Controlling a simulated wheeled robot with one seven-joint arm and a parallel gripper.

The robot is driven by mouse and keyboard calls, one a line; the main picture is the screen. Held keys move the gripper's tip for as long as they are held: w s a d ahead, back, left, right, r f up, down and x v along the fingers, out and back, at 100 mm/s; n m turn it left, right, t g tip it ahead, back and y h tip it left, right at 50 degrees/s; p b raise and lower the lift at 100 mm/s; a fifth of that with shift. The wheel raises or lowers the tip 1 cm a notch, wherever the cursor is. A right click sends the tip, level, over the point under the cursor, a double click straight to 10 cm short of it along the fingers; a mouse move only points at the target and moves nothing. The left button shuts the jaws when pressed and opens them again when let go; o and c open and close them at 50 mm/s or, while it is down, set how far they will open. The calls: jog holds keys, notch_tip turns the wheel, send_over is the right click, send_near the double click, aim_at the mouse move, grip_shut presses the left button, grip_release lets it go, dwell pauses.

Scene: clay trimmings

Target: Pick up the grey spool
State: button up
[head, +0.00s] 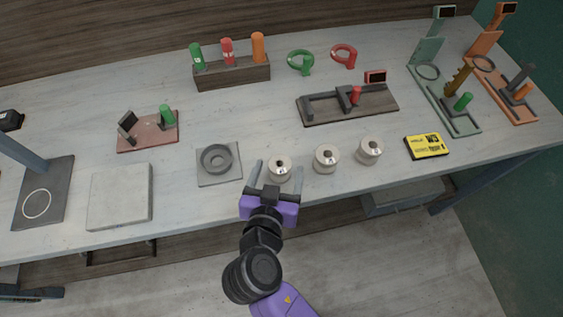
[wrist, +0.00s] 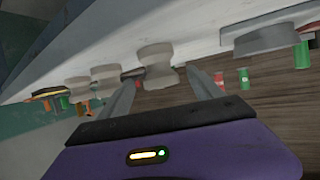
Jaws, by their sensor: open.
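Three pale grey spools stand upright in a row near the table's front edge: a left one (head: 279,168), a middle one (head: 326,158) and a right one (head: 369,150). They look alike in colour. My gripper (head: 278,173) is open, with one finger on each side of the left spool in the head view. In the wrist view the left spool (wrist: 157,68) shows between and just beyond the fingertips (wrist: 163,84). I cannot tell whether the fingers touch it. The middle spool (wrist: 106,79) and right spool (wrist: 78,86) also show there.
A grey plate with a round ring (head: 219,178) lies just left of my gripper. A pale square slab (head: 119,197) is farther left. A yellow and black box (head: 427,146) lies right of the spools. A dark fixture (head: 375,106) stands behind them.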

aim_at(280, 162)
jog(key=p+x, duration=0.1)
jog(key=x, duration=0.4)
jog(key=shift+w+f, duration=0.2)
jog(key=shift+w, duration=0.15)
jog(key=c, duration=1.6)
grip_shut()
jog(key=shift+r, duration=0.1)
